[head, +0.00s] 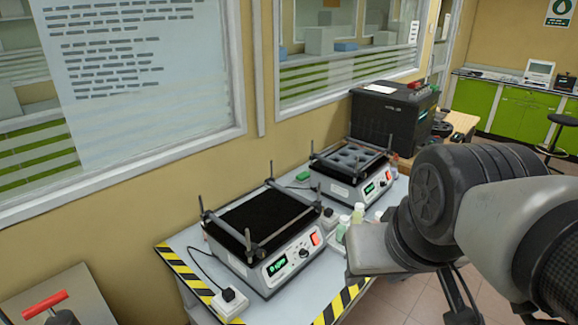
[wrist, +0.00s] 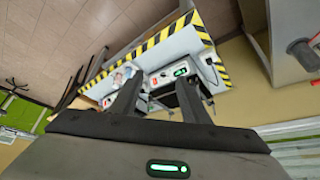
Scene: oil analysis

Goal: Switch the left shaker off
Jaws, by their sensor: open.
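The left shaker (head: 290,259) is a white box with a black top and corner posts, nearest in the head view. Its front has a lit green display (head: 277,266), a knob and a red switch (head: 315,239). In the wrist view the left shaker (wrist: 167,77) shows beyond my fingers, its display lit green. My gripper (wrist: 158,79) is open, with its two fingers apart and nothing held. In the head view my arm hides the gripper. The right shaker (head: 349,193) stands behind the left one, with a lit display and red switch.
The table (head: 188,240) has yellow-black striped edges. Small bottles (head: 358,212) stand between the shakers near the front edge. A white plug with a black cable (head: 229,297) lies at the left. A black machine (head: 393,113) stands farther back.

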